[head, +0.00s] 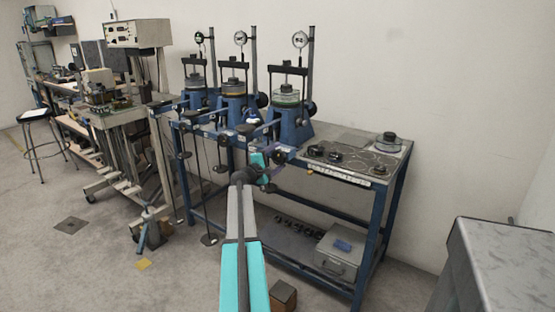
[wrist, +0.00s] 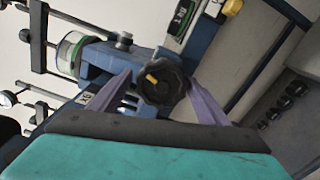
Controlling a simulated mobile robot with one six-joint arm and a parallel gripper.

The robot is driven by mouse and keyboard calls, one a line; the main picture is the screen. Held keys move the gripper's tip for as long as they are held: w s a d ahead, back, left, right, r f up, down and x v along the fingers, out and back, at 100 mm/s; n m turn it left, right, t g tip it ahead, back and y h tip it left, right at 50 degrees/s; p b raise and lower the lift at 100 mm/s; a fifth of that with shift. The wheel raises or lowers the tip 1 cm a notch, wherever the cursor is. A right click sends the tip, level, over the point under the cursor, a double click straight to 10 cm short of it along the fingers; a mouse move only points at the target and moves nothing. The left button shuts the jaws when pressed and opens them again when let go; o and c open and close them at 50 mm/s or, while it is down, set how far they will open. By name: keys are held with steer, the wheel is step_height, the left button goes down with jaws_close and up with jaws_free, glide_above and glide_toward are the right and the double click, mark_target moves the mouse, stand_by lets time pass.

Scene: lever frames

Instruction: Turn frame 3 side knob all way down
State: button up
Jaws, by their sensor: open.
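Three blue lever frames stand in a row on the bench; the rightmost (head: 286,125) has a green-rimmed cell and a black knob (head: 310,107) on its right side. In the wrist view, a black lobed knob (wrist: 172,88) with a yellow mark sits in front of a blue frame body (wrist: 105,62) with a green-ringed cell (wrist: 72,50). My gripper (wrist: 158,80) is open, its purple fingers on either side of this knob; contact cannot be told. In the head view my gripper (head: 268,165) is low in front of the rightmost frame. Frame numbers are not readable.
Dial gauges (head: 299,40) rise above the frames. The bench top right of them holds dark round parts (head: 318,152) and a black-knobbed item (head: 389,140). A grey case (head: 340,252) lies on the lower shelf. A grey cabinet (head: 495,265) stands at the right front.

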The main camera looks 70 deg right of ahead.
steer(key=shift+b+v, duration=1)
steer(key=shift+v, duration=2.05)
steer(key=shift+s, duration=0.1)
